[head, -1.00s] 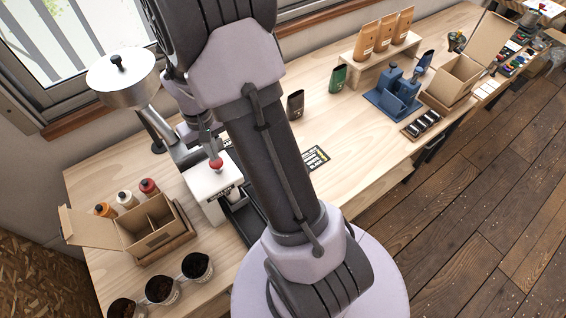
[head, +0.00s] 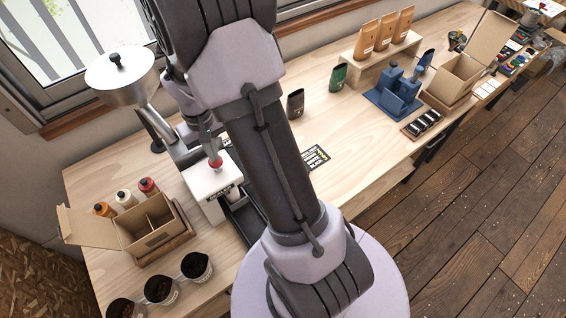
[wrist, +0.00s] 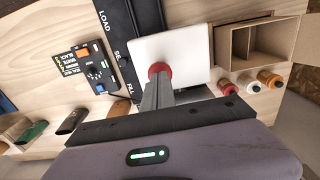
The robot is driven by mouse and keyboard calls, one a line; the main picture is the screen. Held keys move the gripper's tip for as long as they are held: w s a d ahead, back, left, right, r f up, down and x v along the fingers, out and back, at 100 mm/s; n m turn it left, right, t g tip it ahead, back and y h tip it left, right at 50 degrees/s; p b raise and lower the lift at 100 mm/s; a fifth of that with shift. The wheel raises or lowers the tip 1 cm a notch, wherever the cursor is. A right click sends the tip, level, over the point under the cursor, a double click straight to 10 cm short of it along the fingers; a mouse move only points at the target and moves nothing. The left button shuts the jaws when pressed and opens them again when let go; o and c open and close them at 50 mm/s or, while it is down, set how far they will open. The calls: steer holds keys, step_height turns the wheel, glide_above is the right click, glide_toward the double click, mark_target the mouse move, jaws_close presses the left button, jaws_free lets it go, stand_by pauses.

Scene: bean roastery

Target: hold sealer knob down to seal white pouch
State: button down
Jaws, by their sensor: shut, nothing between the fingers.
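The white sealer (head: 208,184) stands on the bench, partly behind my arm in the head view. It also shows in the wrist view (wrist: 190,55). Its red knob (head: 216,164) is on top and shows in the wrist view as well (wrist: 159,69). My gripper (wrist: 159,82) is shut and empty, with its fingertips at the knob, appearing to touch it from above. In the head view, my gripper (head: 213,153) is directly over the knob. I cannot make out a white pouch; the area beside the sealer is partly hidden by my arm.
A dark strip (wrist: 122,40) lettered LOAD and FILL runs beside the sealer. A black control card (wrist: 83,65) lies nearby. An open carton (head: 150,232), bottles (head: 127,199) and cups of beans (head: 196,267) stand left. A metal hopper (head: 122,80) rises behind.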

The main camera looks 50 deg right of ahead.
steer(key=shift+f+b, duration=1.2)
steer(key=shift+f, duration=0.25)
steer(key=shift+r, duration=0.15)
stand_by(0.9)
step_height(320, 180, up, 6)
steer(key=p, duration=0.4)
steer(key=shift+p, duration=0.4)
steer(key=s+a+f+t+y+b, duration=0.1)
steer(key=s+a+f+t+b, duration=0.1)
steer(key=s+a+b, duration=0.6)
steer(key=s+a+f+m+t+y+b, duration=0.1)
steer(key=s+a+b, duration=0.7)
steer(key=b, duration=0.9)
steer(key=s+f+t, duration=0.1)
steer(key=t, duration=0.1)
steer(key=shift+f+t+b, duration=0.15)
steer(key=shift+t+b, duration=0.15)
steer(key=shift+t, duration=0.1)
steer(key=shift+s+a, duration=0.1)
